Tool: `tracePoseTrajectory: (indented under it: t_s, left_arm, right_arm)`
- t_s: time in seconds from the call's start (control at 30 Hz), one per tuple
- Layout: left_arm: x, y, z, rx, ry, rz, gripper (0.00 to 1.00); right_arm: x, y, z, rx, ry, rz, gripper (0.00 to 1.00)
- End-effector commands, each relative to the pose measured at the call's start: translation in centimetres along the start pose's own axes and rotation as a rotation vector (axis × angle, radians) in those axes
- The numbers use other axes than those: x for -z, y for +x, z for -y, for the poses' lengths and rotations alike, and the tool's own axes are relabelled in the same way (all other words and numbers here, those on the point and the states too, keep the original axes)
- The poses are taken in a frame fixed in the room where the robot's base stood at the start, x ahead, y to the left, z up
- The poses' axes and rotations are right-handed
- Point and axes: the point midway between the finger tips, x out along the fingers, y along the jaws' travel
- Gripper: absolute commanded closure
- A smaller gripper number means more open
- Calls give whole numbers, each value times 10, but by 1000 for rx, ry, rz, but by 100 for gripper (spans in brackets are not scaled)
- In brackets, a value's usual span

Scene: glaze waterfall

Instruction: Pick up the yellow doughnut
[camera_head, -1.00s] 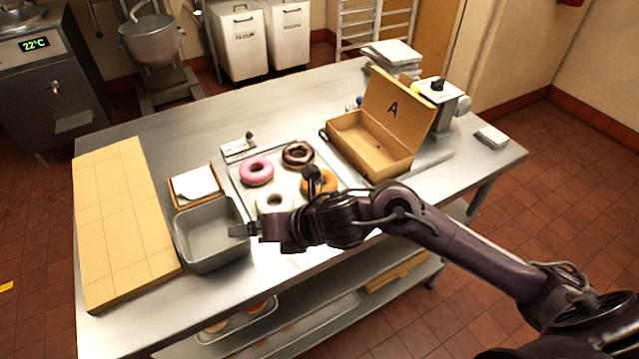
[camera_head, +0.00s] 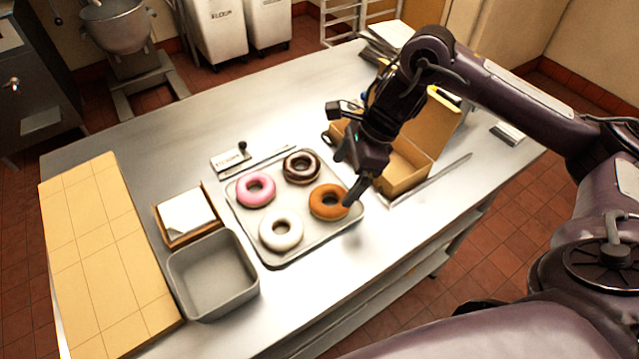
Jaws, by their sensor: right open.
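The doughnut nearest to yellow is an orange-glazed one (camera_head: 320,207). It lies at the right front of a metal tray (camera_head: 281,263). A pink doughnut (camera_head: 243,191), a dark chocolate doughnut (camera_head: 302,180) and a white doughnut (camera_head: 266,236) lie on the same tray. My right gripper (camera_head: 347,176) is open and empty. It hangs over the tray's right edge, just right of and behind the orange doughnut. One fingertip shows close to that doughnut's right side; I cannot tell whether it touches. My left gripper is out of view.
An open cardboard box (camera_head: 408,165) stands behind my right gripper, partly hidden by the arm. A grey bin (camera_head: 213,275) and a small box with paper (camera_head: 187,213) stand left of the tray. A wide tan board (camera_head: 100,260) covers the table's left end.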

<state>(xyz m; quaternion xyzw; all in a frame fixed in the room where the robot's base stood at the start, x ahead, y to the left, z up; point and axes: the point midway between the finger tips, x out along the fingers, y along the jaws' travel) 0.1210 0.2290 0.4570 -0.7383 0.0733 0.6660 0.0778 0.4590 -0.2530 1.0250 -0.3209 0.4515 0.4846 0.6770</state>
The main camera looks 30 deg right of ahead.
Motion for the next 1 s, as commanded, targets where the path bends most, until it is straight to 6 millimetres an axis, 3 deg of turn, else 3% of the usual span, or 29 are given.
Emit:
tracePoseTrajectory:
  t_s: [0.27,0.47,0.7,0.93,1.0]
  left_arm:
    - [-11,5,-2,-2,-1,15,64]
    - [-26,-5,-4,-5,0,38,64]
    - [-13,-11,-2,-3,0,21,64]
    - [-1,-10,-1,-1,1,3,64]
    - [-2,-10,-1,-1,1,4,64]
  right_arm:
    - [4,24,-2,-13,-13,-5,7]
    - [1,46,-6,-16,-10,-5,7]
    - [2,73,-4,-9,-12,-6,7]
    - [2,74,-4,-7,-12,-6,7]
    - [2,74,-4,-7,-12,-6,16]
